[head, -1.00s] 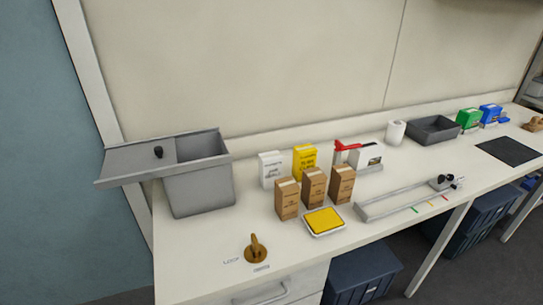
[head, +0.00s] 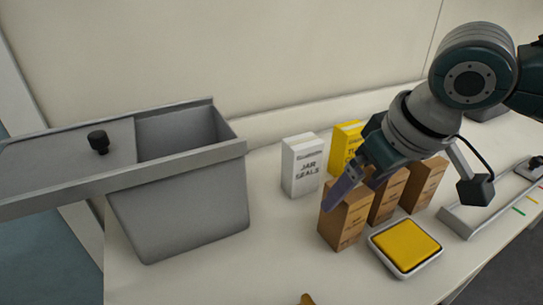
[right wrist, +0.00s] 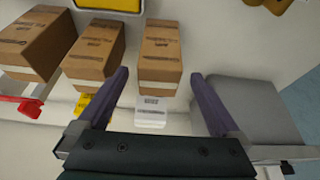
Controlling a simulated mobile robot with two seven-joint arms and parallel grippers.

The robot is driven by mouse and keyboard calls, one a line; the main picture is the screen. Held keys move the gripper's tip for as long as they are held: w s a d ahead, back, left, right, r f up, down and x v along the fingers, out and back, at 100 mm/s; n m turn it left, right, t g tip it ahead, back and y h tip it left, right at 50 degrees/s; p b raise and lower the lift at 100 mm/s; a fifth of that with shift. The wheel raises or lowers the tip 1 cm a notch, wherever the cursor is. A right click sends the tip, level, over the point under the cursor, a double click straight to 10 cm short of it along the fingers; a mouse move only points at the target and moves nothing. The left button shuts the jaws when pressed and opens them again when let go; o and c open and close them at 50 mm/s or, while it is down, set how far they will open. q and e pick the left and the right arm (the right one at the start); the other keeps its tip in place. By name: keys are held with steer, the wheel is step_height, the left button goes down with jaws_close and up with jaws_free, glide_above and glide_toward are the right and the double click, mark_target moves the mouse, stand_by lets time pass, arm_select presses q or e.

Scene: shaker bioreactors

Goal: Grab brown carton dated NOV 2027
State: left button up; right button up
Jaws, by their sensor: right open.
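Three brown cartons stand in a row on the bench: the left one (head: 343,228), the middle one (head: 388,205) and the right one (head: 426,188). Their printing is too small to read, so I cannot tell which is dated NOV 2027. My right gripper (head: 358,188) is open and empty, pointing down at the left carton and partly covering its top. In the right wrist view, that carton (right wrist: 160,55) lies ahead of the gap between the two purple fingers (right wrist: 159,76); the middle carton (right wrist: 97,50) is beside the left finger. My left gripper is not in view.
A white JAR SEALS box (head: 301,166) and a yellow box (head: 346,140) stand behind the cartons. A white-rimmed tray with a yellow pad (head: 405,246) lies in front. A large grey bin (head: 180,215) with a part-open lid is at the left. A grey rail (head: 470,219) lies right.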

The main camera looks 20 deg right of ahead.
steer(key=shift+w+b+x, duration=0.15)
steer(key=shift+b+x, duration=0.05)
steer(key=shift+x, duration=1.15)
steer(key=shift+w+b+x, duration=0.2)
steer(key=shift+x, duration=1.15)
steer(key=shift+r, duration=0.15)
steer(key=c, duration=1.6)
